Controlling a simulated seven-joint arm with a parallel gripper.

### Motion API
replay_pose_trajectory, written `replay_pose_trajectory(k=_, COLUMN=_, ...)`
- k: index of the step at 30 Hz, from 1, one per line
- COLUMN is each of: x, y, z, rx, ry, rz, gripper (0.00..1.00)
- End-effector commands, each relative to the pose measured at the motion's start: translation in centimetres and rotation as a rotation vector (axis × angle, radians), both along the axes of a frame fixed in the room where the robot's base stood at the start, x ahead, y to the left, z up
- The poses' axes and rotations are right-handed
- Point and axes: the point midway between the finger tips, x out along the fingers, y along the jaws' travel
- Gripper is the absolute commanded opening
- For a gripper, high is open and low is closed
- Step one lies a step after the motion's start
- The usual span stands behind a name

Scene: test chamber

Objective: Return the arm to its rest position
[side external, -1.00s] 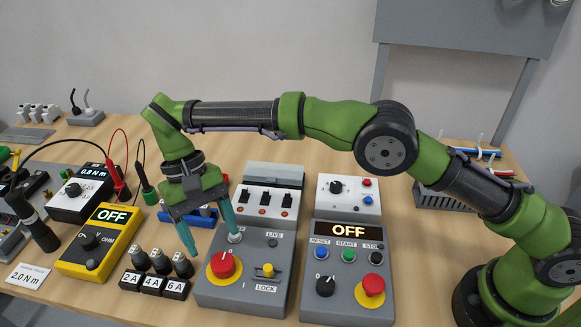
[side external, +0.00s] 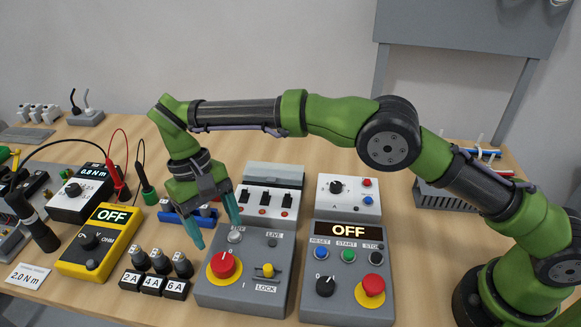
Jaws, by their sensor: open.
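My gripper (side external: 217,236) is open, with two teal fingers pointing down. It hangs at the back left corner of the grey control box (side external: 240,292), which has a red knob on yellow and a LOCK switch. Nothing shows between the fingers. The right fingertip is close to a silver toggle on that box; I cannot tell whether it touches. My arm reaches across from its base at the right, with its forearm roughly level above the table.
A second box with an OFF display (side external: 347,230) stands to the right. A yellow meter (side external: 100,242), several fuse holders labelled 2A, 4A and 6A (side external: 155,284), and a switch panel (side external: 272,192) crowd the gripper. A wire rack (side external: 450,197) stands behind my arm.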

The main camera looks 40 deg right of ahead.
Motion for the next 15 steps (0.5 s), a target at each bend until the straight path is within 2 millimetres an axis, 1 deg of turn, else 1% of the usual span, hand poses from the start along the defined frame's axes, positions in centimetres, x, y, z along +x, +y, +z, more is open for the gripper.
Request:
replay_pose_trajectory(k=1, x=0.3, y=-1.3, z=1.0, rx=0.013, ry=-0.027, rz=0.003, gripper=0.71)
replay_pose_trajectory(k=3, x=0.5, y=-3.1, z=2.2, rx=0.035, ry=-0.066, rz=0.007, gripper=0.71)
replay_pose_trajectory(k=5, x=0.5, y=-4.8, z=3.4, rx=0.058, ry=-0.103, rz=0.001, gripper=0.71)
replay_pose_trajectory(k=8, x=0.1, y=-8.0, z=5.7, rx=0.100, ry=-0.173, rz=-0.020, gripper=0.71)
replay_pose_trajectory(k=9, x=-0.2, y=-9.4, z=6.6, rx=0.115, ry=-0.202, rz=-0.033, gripper=0.71)
replay_pose_trajectory(k=11, x=-0.9, y=-11.4, z=7.8, rx=0.140, ry=-0.248, rz=-0.054, gripper=0.71)
replay_pose_trajectory(k=15, x=-3.2, y=-16.1, z=10.2, rx=0.189, ry=-0.360, rz=-0.115, gripper=0.71)
